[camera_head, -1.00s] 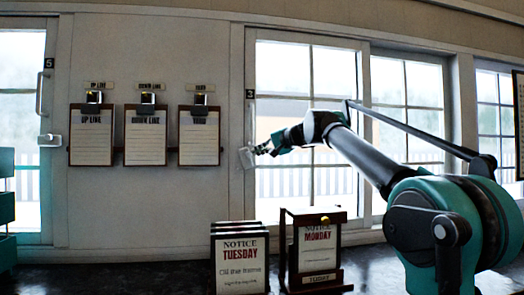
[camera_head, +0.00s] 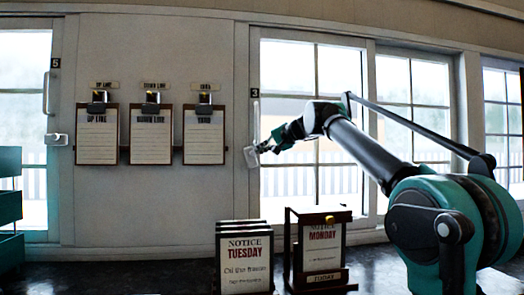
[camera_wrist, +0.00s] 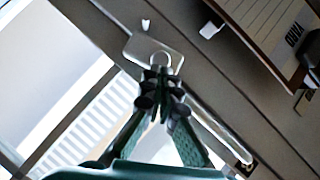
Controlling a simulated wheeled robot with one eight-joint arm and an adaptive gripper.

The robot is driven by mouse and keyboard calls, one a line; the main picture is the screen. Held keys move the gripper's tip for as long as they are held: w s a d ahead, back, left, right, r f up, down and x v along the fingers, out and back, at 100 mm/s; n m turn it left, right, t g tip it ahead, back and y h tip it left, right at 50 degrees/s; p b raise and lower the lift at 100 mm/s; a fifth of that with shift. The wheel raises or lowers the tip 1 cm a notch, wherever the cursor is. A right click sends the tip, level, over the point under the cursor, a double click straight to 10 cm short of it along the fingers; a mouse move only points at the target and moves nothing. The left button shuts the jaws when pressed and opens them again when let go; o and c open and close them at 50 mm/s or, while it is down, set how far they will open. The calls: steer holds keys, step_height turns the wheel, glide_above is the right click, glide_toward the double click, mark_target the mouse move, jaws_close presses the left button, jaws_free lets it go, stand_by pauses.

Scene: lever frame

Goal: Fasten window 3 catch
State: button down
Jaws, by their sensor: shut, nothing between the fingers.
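Window 3 (camera_head: 312,75) is the pane under the "3" label, left of my arm. Its catch (camera_head: 251,156), a small pale plate, sits on the left edge of the frame. In the wrist view the catch (camera_wrist: 146,44) is a whitish plate with a ring-shaped part just beyond my fingertips. My gripper (camera_head: 264,148) is just right of the catch in the head view. In the wrist view my gripper (camera_wrist: 162,76) has its dark fingertips together and empty, at the ring's near edge. I cannot tell whether they touch it.
A long pull handle (camera_wrist: 218,128) runs beside my fingers in the wrist view. Clipboards (camera_head: 150,134) hang left of the window. A stack of Tuesday notices (camera_head: 244,262) and a Monday notice box (camera_head: 320,250) stand below. Window 5 (camera_head: 25,110) is at far left.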

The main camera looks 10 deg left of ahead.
steer(key=shift+s+a+r+n+h, duration=0.1)
steer(key=shift+a+n+h, duration=0.3)
steer(key=shift+s+a+n+h, duration=0.1)
steer(key=shift+a+n+h, duration=0.3)
steer(key=shift+n+h, duration=0.15)
steer(key=shift+s+a+n+h, duration=0.25)
steer(key=shift+a+n+h, duration=0.6)
steer(key=shift+h, duration=0.2)
stand_by(0.7)
steer(key=shift+s+a+f+n+h, duration=0.15)
steer(key=shift+a+f+n+h, duration=0.25)
steer(key=shift+a+n+h, duration=0.25)
stand_by(0.4)
steer(key=shift+s+a+f+n+t+h, duration=0.15)
steer(key=shift+n+h, duration=0.1)
steer(key=shift+h, duration=0.15)
steer(key=shift+a+f+n+t+h, duration=0.1)
steer(key=shift+a+n+t+h, duration=0.1)
steer(key=shift+h, duration=0.15)
steer(key=shift+s+a+f+n+h, duration=0.1)
steer(key=shift+a+f+n+h, duration=0.25)
steer(key=shift+f+n+h, duration=0.2)
steer(key=shift+a+f, duration=0.1)
steer(key=shift+a, duration=0.05)
